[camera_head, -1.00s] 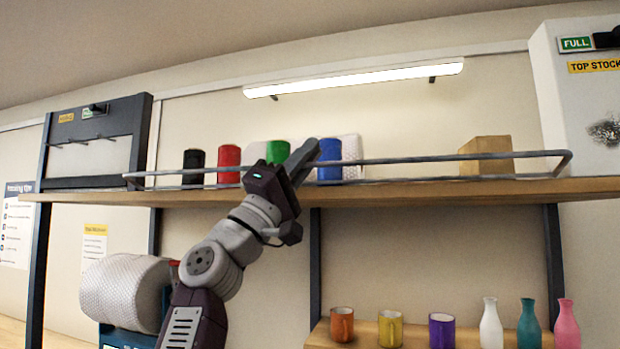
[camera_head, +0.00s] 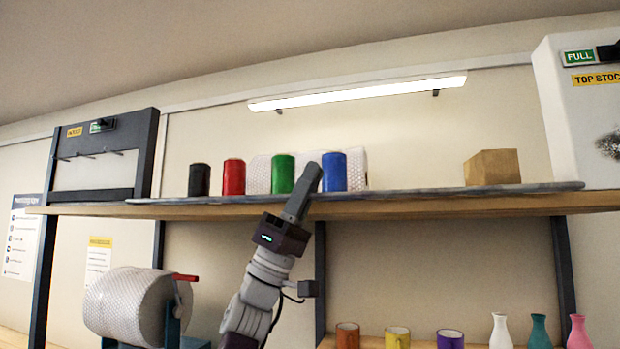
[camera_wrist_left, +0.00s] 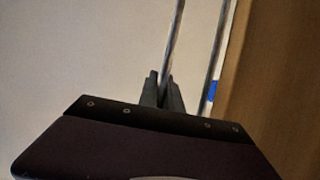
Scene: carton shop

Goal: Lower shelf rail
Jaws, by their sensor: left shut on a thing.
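The shelf rail (camera_head: 430,192) is a long grey metal bar lying low along the front edge of the upper wooden shelf (camera_head: 400,208). My left gripper (camera_head: 310,178) reaches up from below and is shut on the rail near its middle. In the left wrist view, a bar of the rail (camera_wrist_left: 177,35) runs between the closed fingers (camera_wrist_left: 164,88), and a second thin bar (camera_wrist_left: 221,50) runs beside it. The fingers partly cover the rail in the head view. My right gripper is not in view.
Black (camera_head: 199,180), red (camera_head: 234,177), green (camera_head: 282,174) and blue (camera_head: 334,172) cups stand behind the rail, with a cardboard box (camera_head: 492,168) to the right. A white cabinet (camera_head: 570,110) bounds the right end. Below are a bubble-wrap roll (camera_head: 125,305) and several mugs and vases.

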